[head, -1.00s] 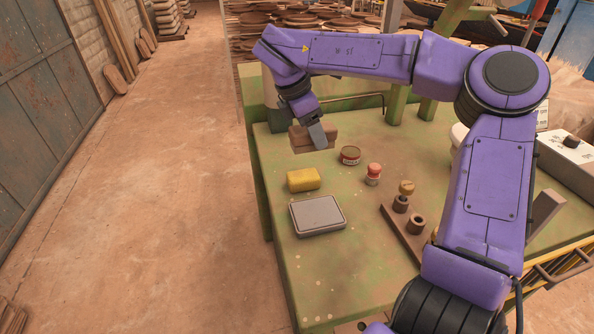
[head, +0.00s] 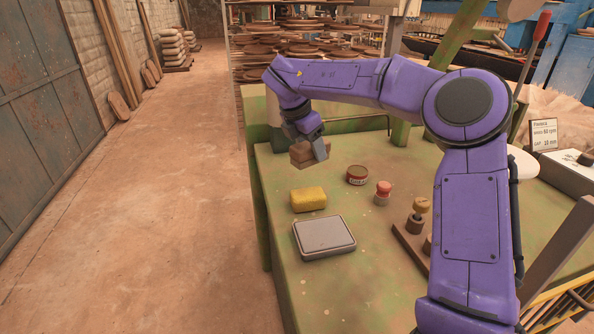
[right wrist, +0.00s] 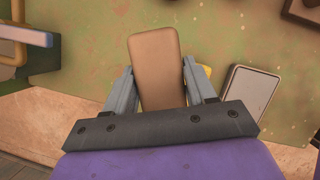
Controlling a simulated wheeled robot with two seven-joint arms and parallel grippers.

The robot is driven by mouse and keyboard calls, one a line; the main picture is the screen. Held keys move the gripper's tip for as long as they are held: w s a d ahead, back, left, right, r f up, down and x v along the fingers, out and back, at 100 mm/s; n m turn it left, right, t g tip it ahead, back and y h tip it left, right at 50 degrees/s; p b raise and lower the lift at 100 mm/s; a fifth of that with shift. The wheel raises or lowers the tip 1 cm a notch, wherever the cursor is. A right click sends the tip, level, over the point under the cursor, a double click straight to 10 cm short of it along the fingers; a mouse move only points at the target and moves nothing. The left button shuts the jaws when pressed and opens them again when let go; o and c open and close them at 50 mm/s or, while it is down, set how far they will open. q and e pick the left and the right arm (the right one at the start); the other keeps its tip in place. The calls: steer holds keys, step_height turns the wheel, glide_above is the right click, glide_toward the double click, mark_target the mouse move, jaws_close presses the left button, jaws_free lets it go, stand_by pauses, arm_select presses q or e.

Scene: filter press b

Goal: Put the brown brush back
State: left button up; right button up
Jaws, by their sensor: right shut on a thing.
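The brown brush (head: 301,153) is a block with rounded corners. My right gripper (head: 318,150) is shut on it near the far left of the green bench. In the right wrist view the brush (right wrist: 156,62) sits between the two grey fingers (right wrist: 158,80), its flat brown face towards the camera. The head view does not show clearly whether the brush touches the bench. My left gripper is not in view.
On the green bench (head: 285,170) are a yellow sponge (head: 308,199), a grey flat box (head: 324,236), a red tin (head: 357,175), a red-topped button (head: 383,189) and a brown rack with knobs (head: 412,236). Bare floor lies left of the bench.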

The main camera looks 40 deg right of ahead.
steer(key=w+f, duration=0.1)
steer(key=f, duration=0.1)
steer(key=w+f, duration=0.1)
steer(key=w, duration=0.1)
steer(key=w+f, duration=0.2)
steer(key=shift+w+d+f, duration=0.15)
steer(key=shift+d+f, duration=0.2)
steer(key=shift+d, duration=0.05)
steer(key=shift+w+f, duration=0.15)
steer(key=shift+f, duration=0.9)
steer(key=shift+w+f, duration=0.1)
steer(key=shift+f, duration=0.9)
steer(key=o, duration=1)
steer(key=shift+r, duration=0.1)
steer(key=shift+r+p, duration=0.3)
steer(key=shift+p, duration=0.1)
steer(key=v, duration=1.1)
steer(key=shift+a+r, duration=0.1)
steer(key=shift+r, duration=0.2)
